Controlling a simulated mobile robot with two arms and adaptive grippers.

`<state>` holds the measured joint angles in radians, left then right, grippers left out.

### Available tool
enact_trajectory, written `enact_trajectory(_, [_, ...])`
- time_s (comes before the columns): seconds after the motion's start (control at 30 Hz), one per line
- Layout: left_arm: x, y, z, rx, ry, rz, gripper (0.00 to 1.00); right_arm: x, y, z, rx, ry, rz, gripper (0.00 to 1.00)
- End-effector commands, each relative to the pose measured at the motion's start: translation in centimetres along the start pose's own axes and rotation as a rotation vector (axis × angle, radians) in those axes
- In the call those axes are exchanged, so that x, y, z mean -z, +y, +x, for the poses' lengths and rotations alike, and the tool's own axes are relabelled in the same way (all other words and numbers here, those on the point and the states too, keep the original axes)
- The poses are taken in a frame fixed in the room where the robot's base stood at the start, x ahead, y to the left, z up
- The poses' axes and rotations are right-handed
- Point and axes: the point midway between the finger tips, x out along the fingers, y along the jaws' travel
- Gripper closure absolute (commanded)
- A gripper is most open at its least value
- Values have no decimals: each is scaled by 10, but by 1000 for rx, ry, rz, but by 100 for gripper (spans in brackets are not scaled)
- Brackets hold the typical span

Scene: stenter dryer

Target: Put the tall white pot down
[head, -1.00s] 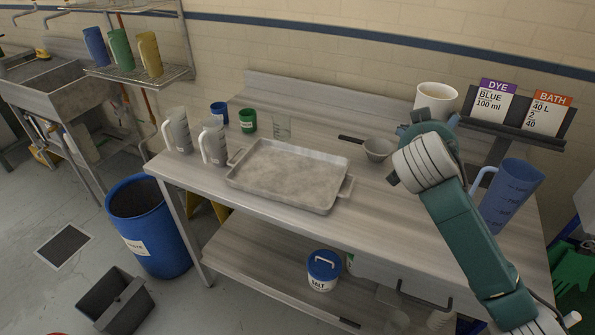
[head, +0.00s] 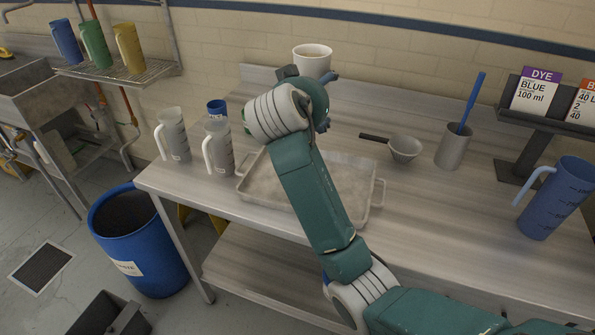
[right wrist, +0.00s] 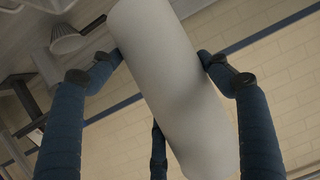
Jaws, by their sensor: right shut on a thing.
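The tall white pot (head: 312,60) is near the top middle of the head view, behind my right gripper (head: 318,90). Its open rim points up and it looks about upright. It appears held above the back of the steel table (head: 440,220); the arm and hand hide its lower part and base. In the right wrist view the pot (right wrist: 165,85) is a plain white cylinder with my right gripper's fingers (right wrist: 160,62) pressed against its sides. My left gripper is not in view.
A metal tray (head: 376,205) lies below my right arm. Two grey jugs (head: 172,137) stand left of it.

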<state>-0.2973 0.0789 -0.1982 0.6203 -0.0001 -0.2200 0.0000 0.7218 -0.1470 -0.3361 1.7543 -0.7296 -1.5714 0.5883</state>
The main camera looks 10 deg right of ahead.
Motion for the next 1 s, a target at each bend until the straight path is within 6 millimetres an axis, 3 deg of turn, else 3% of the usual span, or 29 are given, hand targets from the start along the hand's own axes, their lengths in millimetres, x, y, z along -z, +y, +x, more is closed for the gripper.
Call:
enact_trajectory(0.17, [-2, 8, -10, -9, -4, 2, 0, -40, 3, 16, -2, -1, -7, 67])
enact_trajectory(0.5, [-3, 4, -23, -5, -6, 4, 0, -114, 4, 46, 1, 2, -4, 67])
enact_trajectory(1.0, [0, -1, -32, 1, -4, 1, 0, -166, 4, 68, 2, 3, -3, 67])
